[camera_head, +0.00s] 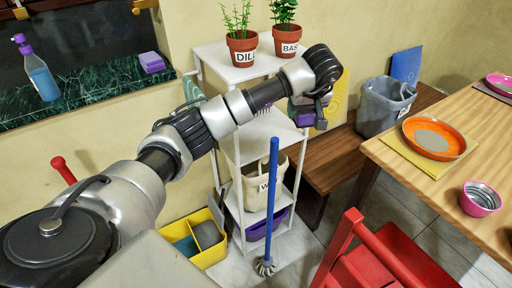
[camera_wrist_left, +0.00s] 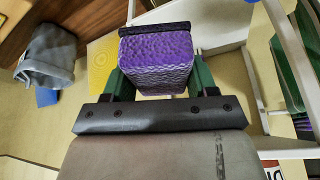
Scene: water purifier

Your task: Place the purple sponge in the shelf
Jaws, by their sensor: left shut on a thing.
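My left gripper (camera_wrist_left: 157,82) is shut on a purple sponge (camera_wrist_left: 158,58), its dark green fingers on either side of the sponge. In the head view my left arm reaches across from the left, with the left gripper (camera_head: 308,108) at the right side of the white shelf (camera_head: 238,75), below its top board. A bit of the held sponge (camera_head: 302,119) shows there, mostly hidden by the gripper. The shelf's middle level is partly hidden by my arm. My right gripper is not in view.
Potted plants labelled DILL (camera_head: 242,50) and BASIL (camera_head: 285,40) stand on the shelf top. A basket (camera_head: 250,187) and a purple bin (camera_head: 262,228) are on lower levels. A blue-handled mop (camera_head: 272,190) stands in front. Another purple sponge (camera_head: 151,62) lies on the green sill.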

